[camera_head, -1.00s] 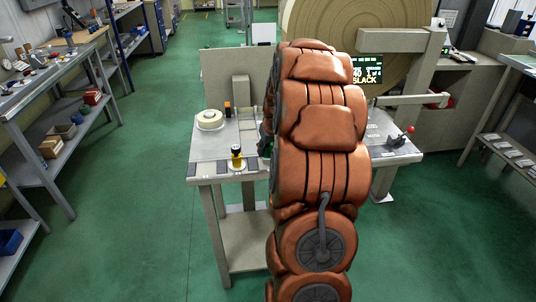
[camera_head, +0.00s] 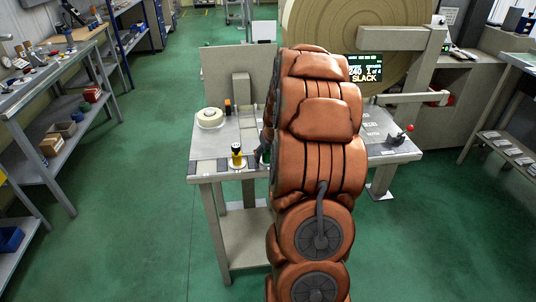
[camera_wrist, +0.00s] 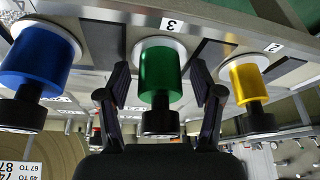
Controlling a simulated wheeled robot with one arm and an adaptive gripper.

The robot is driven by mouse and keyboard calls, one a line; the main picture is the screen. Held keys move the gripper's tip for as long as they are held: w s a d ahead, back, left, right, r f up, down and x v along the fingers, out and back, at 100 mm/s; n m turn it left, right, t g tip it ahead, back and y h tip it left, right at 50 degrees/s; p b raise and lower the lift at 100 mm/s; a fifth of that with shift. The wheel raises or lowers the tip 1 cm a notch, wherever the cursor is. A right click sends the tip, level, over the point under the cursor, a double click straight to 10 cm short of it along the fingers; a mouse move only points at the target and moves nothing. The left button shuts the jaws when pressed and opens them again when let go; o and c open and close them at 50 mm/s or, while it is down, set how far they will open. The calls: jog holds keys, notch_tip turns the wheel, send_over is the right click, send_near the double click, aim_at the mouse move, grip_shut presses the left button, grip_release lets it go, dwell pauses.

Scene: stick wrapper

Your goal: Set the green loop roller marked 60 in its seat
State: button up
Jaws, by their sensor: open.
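In the wrist view the green roller (camera_wrist: 160,78) with a black knob at its end stands on a white round base beside a label reading 3. My gripper (camera_wrist: 160,95) is open, with one dark finger on each side of the green roller. I cannot make out contact, and no 60 mark is readable on it. A blue roller (camera_wrist: 38,60) stands to its left and a yellow roller (camera_wrist: 248,82) to its right, beside a label 2. In the head view my arm hides the gripper and the green roller. The roller's seat cannot be made out.
The head view shows the yellow roller (camera_head: 236,155) at the front of the grey table (camera_head: 205,178). A cream tape roll (camera_head: 210,118) sits behind it. A screen (camera_head: 365,68) reading SLACK and a large tan roll (camera_head: 375,35) stand at the back. A red-knobbed lever (camera_head: 404,135) is at right.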

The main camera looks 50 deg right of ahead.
jog(key=shift+r, duration=0.25)
jog(key=b+v, duration=0.3)
jog(key=v, duration=0.9)
jog(key=s+a+n+g+y, duration=0.1)
jog(key=s+a, duration=0.2)
jog(key=a, duration=0.9)
jog(key=s+a+n+g+y, duration=0.1)
jog(key=s+a, duration=0.2)
jog(key=a, duration=0.8)
jog(key=s+a+f+n+g, duration=0.1)
jog(key=s+a+f+g, duration=0.1)
jog(key=s+a, duration=0.4)
jog(key=s+a+f+n+g, duration=0.1)
jog(key=s+a, duration=0.5)
jog(key=s, duration=0.8)
jog(key=shift+a+f+g, duration=0.3)
jog(key=shift+f+g, duration=0.2)
jog(key=shift+f, duration=0.2)
jog(key=shift+p, duration=0.3)
